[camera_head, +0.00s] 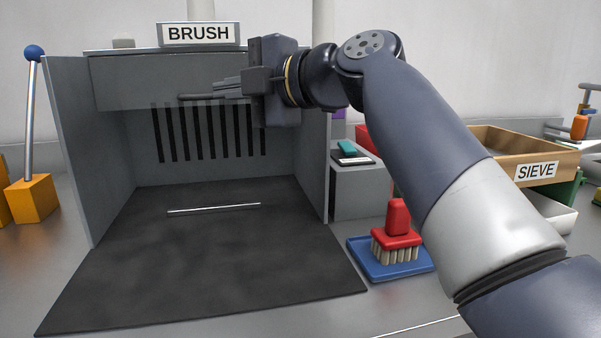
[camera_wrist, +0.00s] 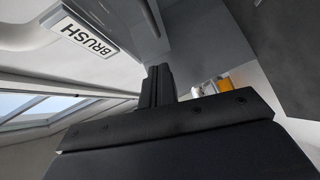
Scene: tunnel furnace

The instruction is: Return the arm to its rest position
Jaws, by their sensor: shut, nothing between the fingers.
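My gripper (camera_head: 215,92) is shut and empty, raised in front of the upper front panel of the grey brush booth (camera_head: 70,150) and pointing left. My arm reaches in from the lower right of the head view and bends at the top. In the wrist view my gripper's shut fingers (camera_wrist: 157,85) stand up at the middle. The booth's BRUSH sign (camera_head: 198,33) is above the gripper; it also shows tilted in the wrist view (camera_wrist: 87,38).
A red brush (camera_head: 397,238) stands on a blue tray (camera_head: 365,268) right of the booth's dark mat (camera_head: 200,270). A thin rod (camera_head: 213,209) lies on the mat. A wooden SIEVE box (camera_head: 500,140) is at the right. A blue-knobbed lever (camera_head: 32,110) stands at the left.

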